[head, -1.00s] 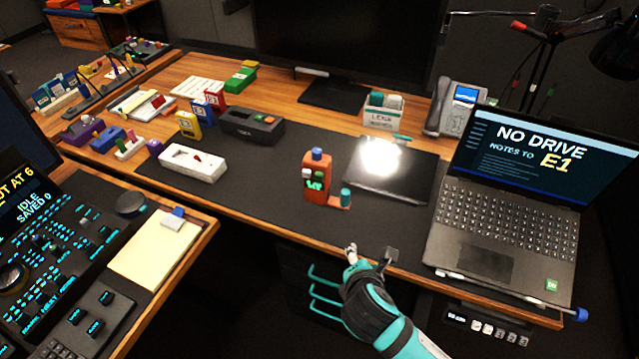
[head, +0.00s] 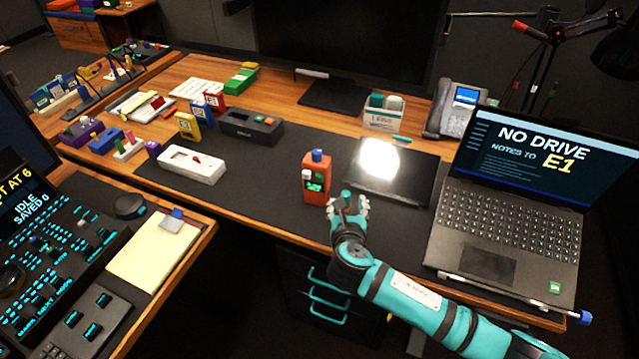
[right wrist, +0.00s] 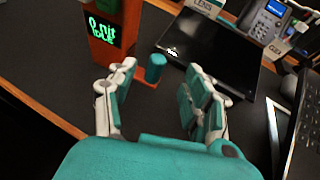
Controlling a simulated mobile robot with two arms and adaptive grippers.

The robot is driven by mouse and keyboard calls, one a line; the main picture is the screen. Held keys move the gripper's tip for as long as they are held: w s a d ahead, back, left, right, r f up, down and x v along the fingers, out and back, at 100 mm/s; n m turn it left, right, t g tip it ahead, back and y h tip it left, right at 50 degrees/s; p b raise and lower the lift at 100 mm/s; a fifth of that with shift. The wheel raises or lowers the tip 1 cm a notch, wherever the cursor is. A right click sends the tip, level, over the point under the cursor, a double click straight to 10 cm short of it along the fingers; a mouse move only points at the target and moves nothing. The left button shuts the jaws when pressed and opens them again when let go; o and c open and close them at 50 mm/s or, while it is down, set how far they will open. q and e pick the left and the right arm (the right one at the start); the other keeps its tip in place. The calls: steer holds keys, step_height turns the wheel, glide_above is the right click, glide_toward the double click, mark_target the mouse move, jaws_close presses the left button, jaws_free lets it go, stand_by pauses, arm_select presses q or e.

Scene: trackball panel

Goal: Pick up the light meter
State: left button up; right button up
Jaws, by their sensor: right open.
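The orange light meter (head: 315,183) stands upright on the dark desk mat, with a blue top knob and a lit green display. In the right wrist view its display (right wrist: 101,31) shows "0 nit" at upper left. A short teal cylinder (right wrist: 155,68) stands on the orange foot beside it; my gripper hides it in the head view. My right gripper (head: 350,204) is open and empty, just right of the orange body. In the right wrist view its fingertips (right wrist: 161,74) lie either side of the cylinder, with gaps; contact is not visible. My left gripper is out of view.
A black panel (head: 414,176) with a bright white patch lies behind the gripper. A laptop (head: 505,215) stands to the right, a white device (head: 190,164) to the left. A box (head: 383,118) and a phone (head: 450,120) stand behind. The mat between the white device and meter is clear.

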mark_target(346, 197)
steer(key=x, duration=0.6)
steer(key=shift+w+a+f, duration=0.1)
steer(key=shift+w+f, duration=0.1)
steer(key=shift+f, duration=0.15)
jaws_close()
